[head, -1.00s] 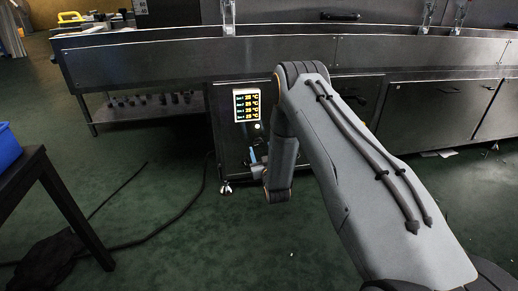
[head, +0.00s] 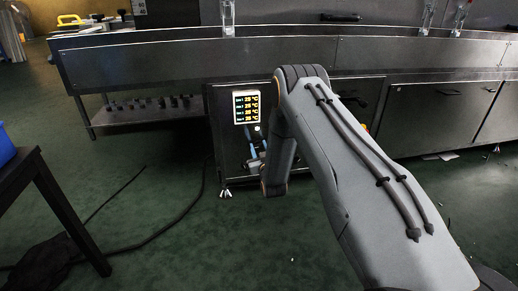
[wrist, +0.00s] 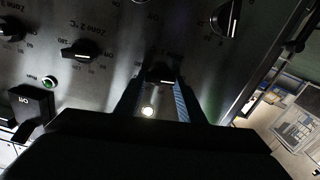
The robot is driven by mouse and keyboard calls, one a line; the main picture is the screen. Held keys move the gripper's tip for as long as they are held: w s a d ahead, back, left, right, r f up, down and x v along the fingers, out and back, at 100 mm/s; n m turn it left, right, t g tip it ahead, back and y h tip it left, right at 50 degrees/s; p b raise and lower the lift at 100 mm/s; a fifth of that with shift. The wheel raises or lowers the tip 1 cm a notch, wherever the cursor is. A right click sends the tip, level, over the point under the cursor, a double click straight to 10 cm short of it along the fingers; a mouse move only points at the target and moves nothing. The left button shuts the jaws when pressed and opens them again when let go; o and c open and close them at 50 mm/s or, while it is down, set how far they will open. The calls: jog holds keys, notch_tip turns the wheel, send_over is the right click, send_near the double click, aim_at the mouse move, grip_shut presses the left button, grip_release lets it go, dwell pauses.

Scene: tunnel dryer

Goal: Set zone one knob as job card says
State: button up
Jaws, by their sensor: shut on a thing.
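In the wrist view, my gripper (wrist: 158,88) has its two blue fingers on either side of a black knob (wrist: 160,73) on the dark metal panel. In the head view, my gripper (head: 252,150) is at the control cabinet (head: 222,120), just below the lit temperature display (head: 247,107). My arm hides the cabinet's right side.
A green-lit button (wrist: 49,83) and a black switch (wrist: 32,104) are on the panel's left. Another black dial (wrist: 226,18) is at the top. A dark table (head: 60,200) stands at left on the green floor. A cable (head: 165,228) runs across the floor.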

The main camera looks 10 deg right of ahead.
jog(key=shift+m, duration=0.4)
jog(key=m+p, duration=0.2)
jog(key=m, duration=0.1)
jog(key=shift+d, duration=0.1)
jog(key=shift+d+m+p, duration=0.1)
jog(key=shift+m+p, duration=0.85)
jog(key=shift+m, duration=1.05)
jog(key=o, duration=1)
jog(key=shift+o, duration=0.2)
jog(key=s+p, duration=0.3)
jog(key=s, duration=0.4)
jog(key=shift+s, duration=0.4)
